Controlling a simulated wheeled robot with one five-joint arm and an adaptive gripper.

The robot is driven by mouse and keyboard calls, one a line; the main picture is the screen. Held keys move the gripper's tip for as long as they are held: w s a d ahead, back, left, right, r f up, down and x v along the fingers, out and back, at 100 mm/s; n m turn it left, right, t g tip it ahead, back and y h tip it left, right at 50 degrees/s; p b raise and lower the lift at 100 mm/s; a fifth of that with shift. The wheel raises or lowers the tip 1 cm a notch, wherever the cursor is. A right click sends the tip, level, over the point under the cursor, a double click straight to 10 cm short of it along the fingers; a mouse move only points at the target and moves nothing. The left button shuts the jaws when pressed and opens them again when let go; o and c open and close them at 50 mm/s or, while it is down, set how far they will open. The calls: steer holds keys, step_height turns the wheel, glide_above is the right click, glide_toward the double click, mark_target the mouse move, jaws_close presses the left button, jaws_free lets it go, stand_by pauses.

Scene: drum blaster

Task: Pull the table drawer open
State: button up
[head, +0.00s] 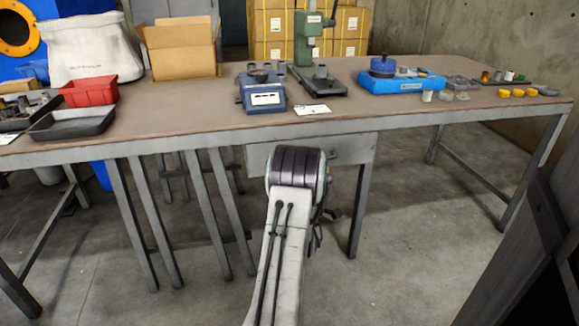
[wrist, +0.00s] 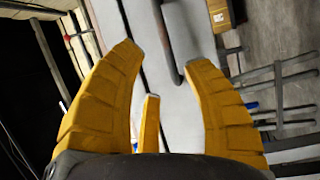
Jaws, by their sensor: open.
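The table drawer (head: 350,148) is a grey box front under the tabletop, and it looks shut in the head view. My gripper (wrist: 163,55) has yellow fingers spread open, with the handle in the gap between the left and right fingertips. I cannot tell whether any finger touches it. In the head view my gripper is mostly hidden behind my arm.
The long workbench (head: 400,117) carries a blue scale (head: 262,97), a green press (head: 308,40), a blue tray (head: 400,83), a red bin (head: 88,92) and a cardboard box (head: 180,50). Table legs (head: 360,210) stand on both sides of my arm.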

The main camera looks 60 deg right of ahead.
steer(key=shift+f+b+x, duration=0.15)
steer(key=shift+b+x, duration=0.8)
steer(key=shift+x, duration=0.9)
steer(key=shift+f+b+x, duration=0.2)
steer(key=shift+b+x, duration=0.7)
steer(key=shift+x, duration=0.95)
steer(key=shift+s+d, duration=0.1)
steer(key=shift+s, duration=0.05)
jaws_close()
